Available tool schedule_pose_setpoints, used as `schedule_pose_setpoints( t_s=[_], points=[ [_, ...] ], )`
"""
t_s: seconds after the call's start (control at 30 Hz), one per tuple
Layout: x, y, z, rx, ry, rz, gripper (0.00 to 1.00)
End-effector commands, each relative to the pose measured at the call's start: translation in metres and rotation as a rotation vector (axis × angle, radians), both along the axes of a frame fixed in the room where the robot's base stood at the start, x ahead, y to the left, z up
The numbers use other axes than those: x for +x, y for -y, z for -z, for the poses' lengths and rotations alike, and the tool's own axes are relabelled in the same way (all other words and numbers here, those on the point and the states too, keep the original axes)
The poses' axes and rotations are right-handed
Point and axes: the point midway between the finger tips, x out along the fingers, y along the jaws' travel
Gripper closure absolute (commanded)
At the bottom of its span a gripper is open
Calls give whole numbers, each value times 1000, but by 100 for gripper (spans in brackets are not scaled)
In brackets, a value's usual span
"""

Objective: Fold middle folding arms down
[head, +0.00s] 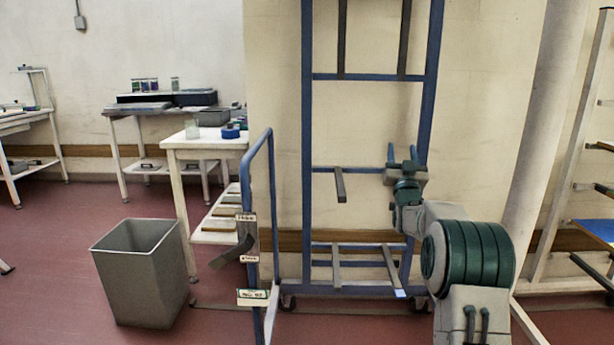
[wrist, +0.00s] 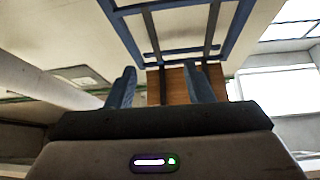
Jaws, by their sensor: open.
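A tall blue rack (head: 307,120) stands against the wall, with crossbars at several heights. At its middle crossbar (head: 360,169), the left middle folding arm (head: 340,185) is down and juts out toward me. The right middle folding arm cannot be made out; my gripper and wrist cover that part of the bar. My gripper (head: 403,154) is in front of the rack's right side, fingers pointing up, open and empty. In the wrist view, my gripper (wrist: 160,88) has its two fingers apart, with the blue rack (wrist: 228,42) beyond them.
The upper arms (head: 342,40) stand upright above their bar; the lower arms (head: 336,264) jut out. A blue-handled cart (head: 271,185) and grey bin (head: 142,270) stand left of the rack. A round pillar (head: 548,130) and another rack (head: 570,150) stand to the right.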

Motion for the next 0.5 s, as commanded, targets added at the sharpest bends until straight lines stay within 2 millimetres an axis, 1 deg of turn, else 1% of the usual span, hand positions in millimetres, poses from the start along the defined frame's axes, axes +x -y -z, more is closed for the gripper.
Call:
schedule_pose_setpoints(
  t_s=[0.03,0.1,0.17,0.27,0.37,0.47,0.5],
  points=[
    [-7,-9,-30,4,-78,-4,53],
    [-17,-19,-42,10,-197,-8,53],
    [-28,-27,-50,15,-299,-10,53],
    [-53,-41,-61,20,-467,-16,53],
    [-87,-53,-67,24,-636,-22,53],
    [-127,-65,-70,26,-805,-29,53],
    [-146,-70,-70,27,-873,-32,53]
  ],
)
